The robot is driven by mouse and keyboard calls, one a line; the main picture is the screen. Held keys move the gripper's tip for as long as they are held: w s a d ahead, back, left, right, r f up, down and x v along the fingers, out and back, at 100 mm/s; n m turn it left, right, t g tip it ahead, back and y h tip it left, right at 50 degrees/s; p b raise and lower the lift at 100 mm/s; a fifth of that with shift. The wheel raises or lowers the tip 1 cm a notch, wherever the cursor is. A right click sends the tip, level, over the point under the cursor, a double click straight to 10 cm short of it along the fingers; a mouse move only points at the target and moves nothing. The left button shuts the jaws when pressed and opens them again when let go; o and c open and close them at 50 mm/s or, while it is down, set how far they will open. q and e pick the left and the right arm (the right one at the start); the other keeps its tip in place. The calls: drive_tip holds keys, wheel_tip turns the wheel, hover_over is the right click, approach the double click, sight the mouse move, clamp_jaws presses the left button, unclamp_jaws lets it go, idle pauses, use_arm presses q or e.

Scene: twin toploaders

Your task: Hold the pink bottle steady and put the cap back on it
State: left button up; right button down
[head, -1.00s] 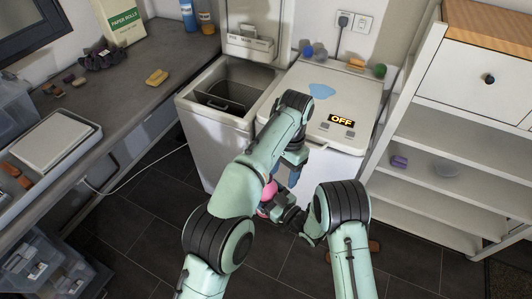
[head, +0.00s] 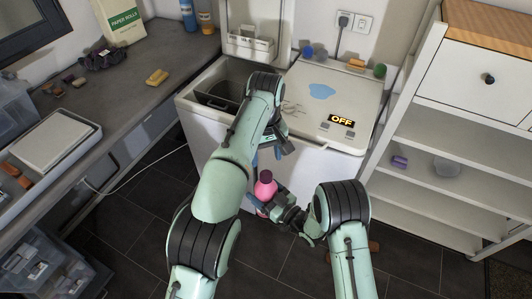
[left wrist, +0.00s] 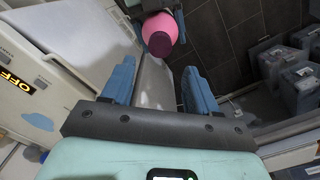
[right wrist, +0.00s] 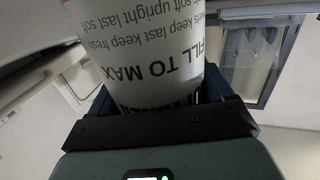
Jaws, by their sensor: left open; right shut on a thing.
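The pink bottle (head: 268,190) is held near the middle of the head view by my right gripper (head: 264,205), which is shut on its body. In the right wrist view the printed white body of the bottle (right wrist: 150,50) fills the space between the fingers. A darker pink round piece, which looks like the cap (left wrist: 160,42), sits on the bottle's end in the left wrist view. It also shows at the bottle's top in the head view (head: 265,176). My left gripper (head: 266,154) is open and empty, above and apart from the bottle. How tightly the cap sits cannot be told.
The white toploader (head: 345,95) with an OFF display stands shut behind my grippers; the toploader beside it (head: 195,110) is open. A grey counter (head: 135,95) runs along the left and a white shelf unit (head: 430,185) stands at the right. Dark floor lies between.

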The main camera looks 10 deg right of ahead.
sight(266, 175)
use_arm(q)
drive_tip(key=shift+f, duration=3.95)
drive_tip(key=shift+c, duration=0.2)
drive_tip(key=c, duration=1)
drive_tip(key=m, duration=0.5)
drive_tip(key=shift+c, duration=0.2)
drive_tip(key=o, duration=1.2)
drive_tip(key=shift+o, duration=0.2)
wheel_tip(266, 175, up, 12)
